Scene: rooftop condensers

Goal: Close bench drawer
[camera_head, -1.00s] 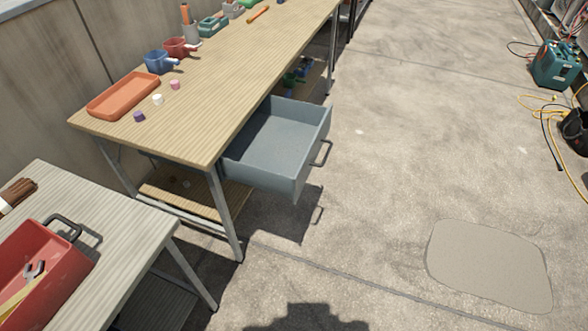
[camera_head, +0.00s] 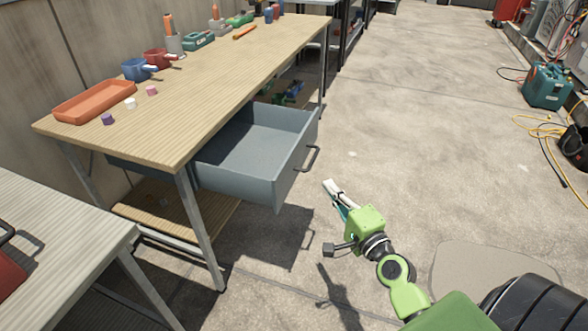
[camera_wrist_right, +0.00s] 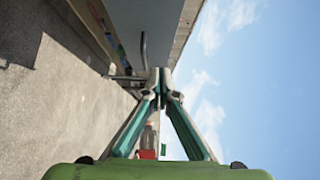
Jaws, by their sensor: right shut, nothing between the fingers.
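The grey bench drawer (camera_head: 252,150) stands pulled out and empty under the wooden-topped bench (camera_head: 200,85). Its dark bar handle (camera_head: 311,158) is on the front panel, facing right. My right gripper (camera_head: 328,184) is to the right of the drawer front and apart from the handle. Its fingers are together with nothing between them. In the right wrist view the closed fingertips (camera_wrist_right: 160,75) show close below the drawer front (camera_wrist_right: 150,22) and its handle (camera_wrist_right: 143,48) in the picture. My left gripper is not in view.
A second table (camera_head: 60,245) stands at the lower left, with part of a red toolbox (camera_head: 10,272) on it. An orange tray (camera_head: 95,101) and cups are on the bench. Concrete floor to the right is mostly clear. A teal machine (camera_head: 547,86) and yellow cable lie far right.

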